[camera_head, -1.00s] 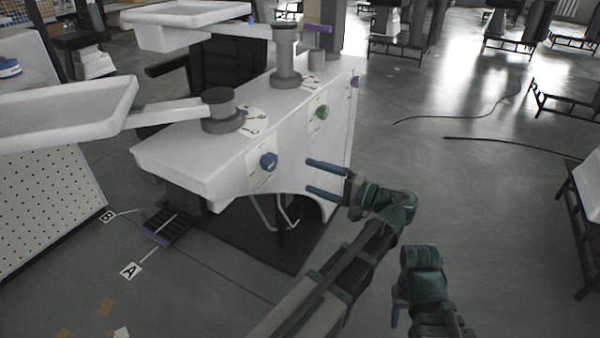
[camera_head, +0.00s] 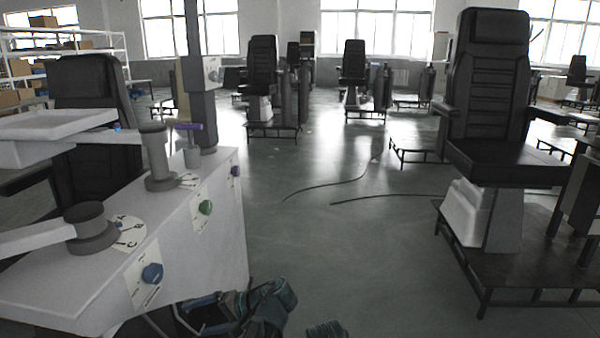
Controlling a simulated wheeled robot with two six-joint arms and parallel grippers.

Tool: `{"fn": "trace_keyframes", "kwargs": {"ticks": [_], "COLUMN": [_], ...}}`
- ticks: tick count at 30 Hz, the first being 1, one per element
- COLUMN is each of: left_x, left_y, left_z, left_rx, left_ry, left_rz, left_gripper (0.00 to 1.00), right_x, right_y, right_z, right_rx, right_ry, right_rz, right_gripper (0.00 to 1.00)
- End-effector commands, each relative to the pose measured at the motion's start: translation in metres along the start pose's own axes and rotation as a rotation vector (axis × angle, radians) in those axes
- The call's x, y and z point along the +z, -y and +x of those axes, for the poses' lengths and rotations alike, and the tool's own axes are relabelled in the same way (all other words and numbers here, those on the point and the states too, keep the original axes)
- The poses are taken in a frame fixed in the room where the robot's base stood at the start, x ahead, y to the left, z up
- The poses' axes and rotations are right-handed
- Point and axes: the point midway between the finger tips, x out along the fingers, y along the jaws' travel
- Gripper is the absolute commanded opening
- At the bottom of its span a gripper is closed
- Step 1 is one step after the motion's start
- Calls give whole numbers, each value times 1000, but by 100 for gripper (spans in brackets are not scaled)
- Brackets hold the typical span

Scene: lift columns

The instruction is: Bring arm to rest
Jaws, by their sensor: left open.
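My left gripper (camera_head: 198,314) is at the bottom edge of the head view, just right of the white console's lower front. Its two blue fingers point left and stand apart, with nothing seen between them. The rest of my left arm runs out below the picture. Only a dark teal piece of my right arm (camera_head: 326,328) shows at the bottom edge, and its gripper fingers are hidden below the frame.
A white console (camera_head: 75,275) fills the lower left, with a blue knob (camera_head: 152,273), a green knob (camera_head: 206,207) and a purple knob (camera_head: 235,170). A black chair (camera_head: 490,90) stands on a dark platform (camera_head: 530,250) at right. Floor between is clear except for cables.

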Motion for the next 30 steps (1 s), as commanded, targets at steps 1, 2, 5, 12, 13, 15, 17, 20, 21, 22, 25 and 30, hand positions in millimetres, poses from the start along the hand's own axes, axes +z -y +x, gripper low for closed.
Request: {"fn": "trace_keyframes", "kwargs": {"ticks": [1,2,5,12,13,15,17,20,21,22,25,30], "left_x": [14,18,31,46,47,50,51,54,55,56,57,66], "left_y": [-18,-30,-68,-120,-124,-132,-138,-146,-149,-151,-159,-172], "left_z": [12,16,22,7,4,-2,-8,-17,-21,-24,-40,-64], "left_rx": [109,179,401,756,789,862,919,1009,1044,1070,1104,1076], "left_ry": [4,2,-6,-29,-32,-38,-43,-52,-55,-58,-70,-87], "left_rz": [2,2,-7,-56,-63,-79,-92,-118,-127,-135,-116,-28], "left_gripper": [96,96,96,96,96,96,96,96,96,96,96,96], "right_x": [0,0,0,0,0,0,0,0,0,0,0,0], "right_y": [0,0,0,0,0,0,0,0,0,0,0,0], "right_z": [0,0,0,0,0,0,0,0,0,0,0,0], "right_rx": [0,0,0,0,0,0,0,0,0,0,0,0], "right_ry": [0,0,0,0,0,0,0,0,0,0,0,0], "right_rz": [0,0,0,0,0,0,0,0,0,0,0,0], "right_gripper": [50,50,50,50,50,50,50,50,50,50,50,50]}}
